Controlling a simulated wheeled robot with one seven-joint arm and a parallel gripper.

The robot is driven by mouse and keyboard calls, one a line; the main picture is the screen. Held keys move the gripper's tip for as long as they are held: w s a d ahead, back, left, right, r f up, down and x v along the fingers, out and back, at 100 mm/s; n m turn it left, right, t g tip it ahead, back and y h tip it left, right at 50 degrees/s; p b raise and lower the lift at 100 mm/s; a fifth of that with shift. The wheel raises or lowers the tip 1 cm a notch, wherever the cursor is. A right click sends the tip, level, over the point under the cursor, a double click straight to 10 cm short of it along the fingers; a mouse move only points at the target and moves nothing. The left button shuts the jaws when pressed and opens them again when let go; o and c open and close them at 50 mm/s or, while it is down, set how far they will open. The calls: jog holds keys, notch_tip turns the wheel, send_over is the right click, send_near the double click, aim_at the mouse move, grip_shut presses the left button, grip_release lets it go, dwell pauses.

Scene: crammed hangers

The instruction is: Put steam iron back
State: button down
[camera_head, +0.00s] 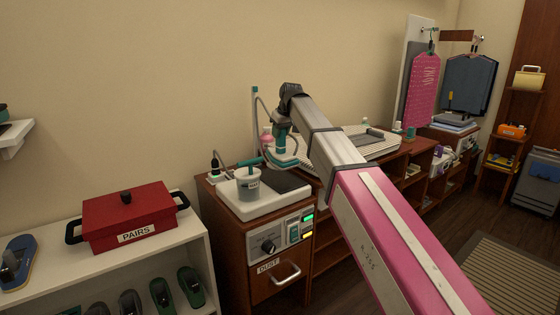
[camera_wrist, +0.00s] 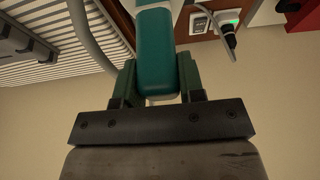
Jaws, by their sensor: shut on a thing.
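The steam iron (camera_head: 285,160) is teal and white and hangs below my wrist in the head view, over the back of a white tray. My gripper (camera_wrist: 157,88) is shut on its teal handle (camera_wrist: 157,48), which sits between the two green fingers in the wrist view. In the head view my wrist partly hides the iron. I cannot tell whether the iron touches the tray.
A cord and post (camera_head: 255,110) rise behind. A plug (camera_head: 215,167) sits at left; it shows in the wrist view (camera_wrist: 228,36). A striped ironing board (camera_head: 370,150) is at right; a red box (camera_head: 130,212) is at left.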

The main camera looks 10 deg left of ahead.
aim_at(280, 150)
jog(key=shift+f, duration=3.9)
jog(key=c, duration=0.7)
grip_release()
jog(key=v, duration=1)
jog(key=shift+s+r, duration=0.2)
jog(key=shift+r, duration=0.05)
jog(key=s+d+f+m+h, duration=0.1)
jog(key=d+f+m, duration=0.2)
jog(key=d+f, duration=1.2)
jog(key=s+d+f+m+g, duration=0.1)
jog(key=s+d+f+m, duration=0.1)
jog(key=s+d+f, duration=0.5)
jog(key=s+d+f+m+g+h, duration=0.1)
jog(key=s+d+f+m, duration=0.1)
jog(key=s+d+f, duration=0.5)
jog(key=s+d+f+m+h, duration=0.1)
jog(key=s+d+f+m, duration=0.2)
jog(key=s+d+f, duration=0.4)
jog(key=shift+d+f+g, duration=0.15)
jog(key=shift+d+f, duration=0.8)
jog(key=shift+f, duration=0.4)
jog(key=shift+d+f+g, duration=0.1)
jog(key=shift+d+f, duration=0.8)
jog(key=shift+f, duration=0.45)
jog(key=shift+d+f+g, duration=0.15)
jog(key=shift+d+f, duration=0.8)
jog(key=shift+f, duration=0.45)
